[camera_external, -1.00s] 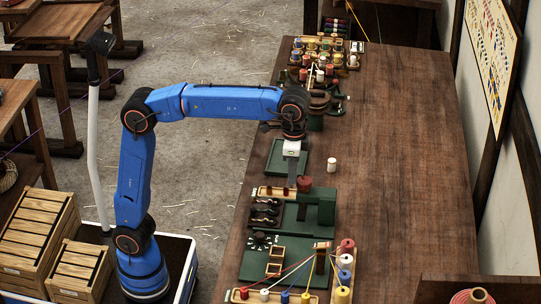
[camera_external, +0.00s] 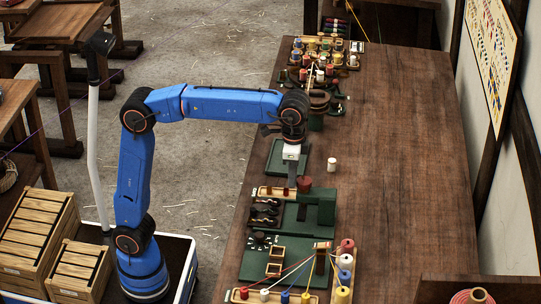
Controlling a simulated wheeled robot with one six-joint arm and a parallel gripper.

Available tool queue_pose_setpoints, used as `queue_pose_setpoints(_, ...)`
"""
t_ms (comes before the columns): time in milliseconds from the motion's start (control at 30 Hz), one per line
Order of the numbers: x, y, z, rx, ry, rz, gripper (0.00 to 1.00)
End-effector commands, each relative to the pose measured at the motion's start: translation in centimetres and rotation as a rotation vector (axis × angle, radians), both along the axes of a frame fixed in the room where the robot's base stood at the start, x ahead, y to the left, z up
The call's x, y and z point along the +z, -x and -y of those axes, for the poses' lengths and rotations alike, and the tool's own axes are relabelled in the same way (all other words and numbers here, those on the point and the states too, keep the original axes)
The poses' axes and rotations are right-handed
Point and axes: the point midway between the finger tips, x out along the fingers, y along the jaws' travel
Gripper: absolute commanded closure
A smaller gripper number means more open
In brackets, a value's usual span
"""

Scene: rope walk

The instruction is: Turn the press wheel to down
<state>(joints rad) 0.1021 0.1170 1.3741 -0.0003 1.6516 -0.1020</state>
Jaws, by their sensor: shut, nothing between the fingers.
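The green press (camera_external: 320,208) stands on a green base near the left edge of the long table. A small reddish-brown knob (camera_external: 306,182) at its top left looks like the press wheel, though it is too small to be sure. My gripper (camera_external: 292,184) points straight down just left of this knob, its fingers shut and empty. The fingertips appear beside the knob; I cannot tell if they touch it. The wheel's setting marks cannot be made out.
A wooden strip with red pegs (camera_external: 272,191) and dark curved parts (camera_external: 264,212) lie left of the press. Colored spools with threads (camera_external: 343,274) stand in front. A white spool (camera_external: 332,164) stands behind.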

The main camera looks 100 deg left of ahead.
Motion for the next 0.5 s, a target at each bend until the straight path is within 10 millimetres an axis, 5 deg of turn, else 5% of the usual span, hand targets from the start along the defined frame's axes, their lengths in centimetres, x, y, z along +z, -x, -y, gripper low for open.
queue_pose_setpoints(500,0.05,0.22,-0.92,0.001,0.0,0.002,1.0)
